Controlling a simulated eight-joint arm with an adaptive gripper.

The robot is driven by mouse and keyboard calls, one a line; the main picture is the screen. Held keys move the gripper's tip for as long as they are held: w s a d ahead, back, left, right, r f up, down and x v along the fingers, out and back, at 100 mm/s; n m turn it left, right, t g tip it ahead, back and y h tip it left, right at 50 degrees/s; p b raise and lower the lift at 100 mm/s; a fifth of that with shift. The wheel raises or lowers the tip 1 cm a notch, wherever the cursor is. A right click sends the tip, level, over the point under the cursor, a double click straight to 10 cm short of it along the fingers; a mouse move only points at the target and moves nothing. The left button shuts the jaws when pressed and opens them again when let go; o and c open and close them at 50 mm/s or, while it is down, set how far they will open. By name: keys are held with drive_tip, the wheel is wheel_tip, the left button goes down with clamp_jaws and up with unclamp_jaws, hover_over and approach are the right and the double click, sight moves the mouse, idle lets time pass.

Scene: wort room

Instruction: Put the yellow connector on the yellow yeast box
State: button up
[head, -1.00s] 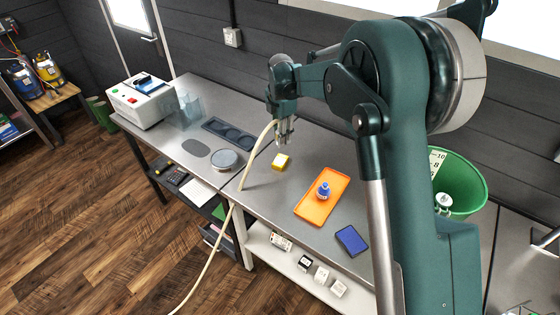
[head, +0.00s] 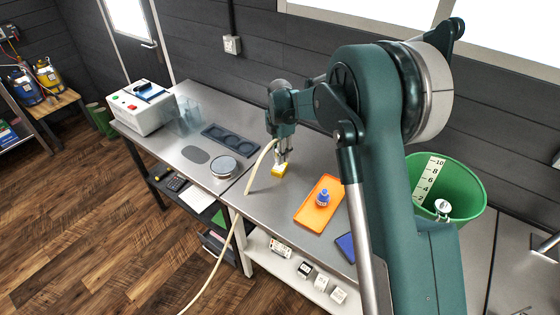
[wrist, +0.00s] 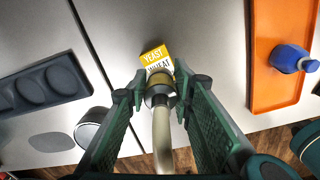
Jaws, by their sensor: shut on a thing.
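The yellow yeast box (head: 279,171) stands on the steel bench just below my gripper (head: 281,157). In the wrist view the yeast box (wrist: 156,60), with "YEAST WHEAT" lettering, lies just beyond the fingertips. My gripper (wrist: 160,92) is shut on the connector (wrist: 160,90) at the end of a cream hose (wrist: 162,135). The connector shows a dark band and a yellowish end facing the box. It overlaps the box's near edge in the picture. I cannot tell whether they touch.
A blue pad (head: 345,246) is partly behind my arm. A round scale (head: 224,167) and a dark tray with wells (head: 229,138) are left. The hose (head: 228,243) trails to the floor.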

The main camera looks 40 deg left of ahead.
drive_tip(key=shift+f, duration=0.1)
drive_tip(key=shift+f, duration=1.75)
drive_tip(key=shift+f, duration=0.15)
drive_tip(key=o, duration=1)
drive_tip(key=shift+c, duration=0.2)
drive_tip(key=shift+r, duration=0.2)
wheel_tip(320, 180, up, 12)
drive_tip(key=shift+f, duration=0.1)
